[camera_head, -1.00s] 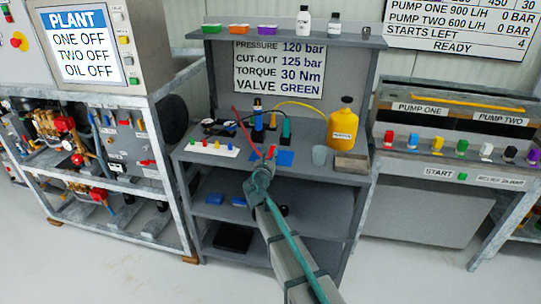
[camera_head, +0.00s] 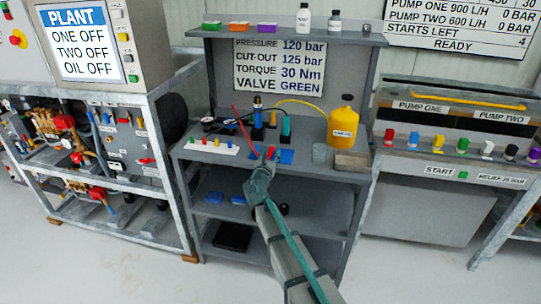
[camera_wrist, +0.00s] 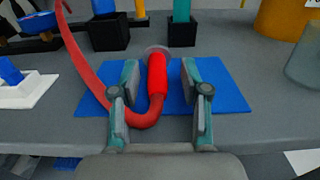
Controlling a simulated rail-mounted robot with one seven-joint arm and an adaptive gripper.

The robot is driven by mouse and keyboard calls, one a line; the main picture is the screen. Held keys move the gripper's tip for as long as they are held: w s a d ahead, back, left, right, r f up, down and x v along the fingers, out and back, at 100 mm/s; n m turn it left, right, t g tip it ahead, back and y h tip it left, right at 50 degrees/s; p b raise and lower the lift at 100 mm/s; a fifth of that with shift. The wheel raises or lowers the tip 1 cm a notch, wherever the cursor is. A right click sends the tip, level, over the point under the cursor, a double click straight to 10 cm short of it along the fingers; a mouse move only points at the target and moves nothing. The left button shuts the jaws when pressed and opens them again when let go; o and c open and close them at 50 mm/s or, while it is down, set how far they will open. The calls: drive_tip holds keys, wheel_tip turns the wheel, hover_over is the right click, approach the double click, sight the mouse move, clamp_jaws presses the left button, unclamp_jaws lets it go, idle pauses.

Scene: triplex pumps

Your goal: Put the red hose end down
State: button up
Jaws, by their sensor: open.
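The red hose end (camera_wrist: 157,78) lies on a blue mat (camera_wrist: 228,92) on the grey workbench, in the wrist view. Its red hose (camera_wrist: 84,60) curves away to the upper left. My gripper (camera_wrist: 159,95) is open, with one finger on each side of the hose end and a visible gap on both sides. In the head view, my gripper (camera_head: 266,160) is at the front of the bench over the mat (camera_head: 286,156), and it hides most of the hose end there. The red hose (camera_head: 243,128) rises to the left behind it.
A white block with coloured pegs (camera_head: 212,146) stands left of the mat. A yellow bottle (camera_head: 342,124), a grey cup (camera_head: 320,153) and a small tray (camera_head: 352,161) stand to the right. Black holders with coloured tools (camera_wrist: 108,32) stand behind.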

drive_tip(key=shift+r+p, duration=0.5)
drive_tip(key=shift+r, duration=0.15)
drive_tip(key=s+a, duration=0.2)
drive_tip(key=s, duration=1)
drive_tip(key=s+d+f+m+g+h, duration=0.1)
drive_tip(key=s+d+f+m+g, duration=0.35)
drive_tip(key=d+f, duration=0.55)
drive_tip(key=s+d+f+m+g+h, duration=0.25)
drive_tip(key=s+d+f+m, duration=0.4)
drive_tip(key=f, duration=0.55)
drive_tip(key=s+d+f+m+g+h, duration=0.1)
drive_tip(key=s+d+f+m+g, duration=0.4)
drive_tip(key=d+f, duration=0.5)
drive_tip(key=s+d+f+m+g+y, duration=0.1)
drive_tip(key=s+d+f+m+g, duration=0.2)
drive_tip(key=s+f, duration=0.45)
drive_tip(key=s+d+f+m+g+y, duration=0.1)
drive_tip(key=s+d+f+m+g, duration=0.3)
drive_tip(key=s, duration=0.6)
drive_tip(key=s+a+f+m+g+y, duration=0.2)
drive_tip(key=s+m, duration=0.3)
drive_tip(key=s, duration=0.5)
drive_tip(key=s+a+f+m+g+y, duration=0.3)
drive_tip(key=s+m, duration=0.3)
drive_tip(key=s, duration=0.5)
drive_tip(key=shift+s+a+f+g+b, duration=0.2)
drive_tip(key=shift+a+g+b, duration=0.1)
drive_tip(key=shift+a+b, duration=0.15)
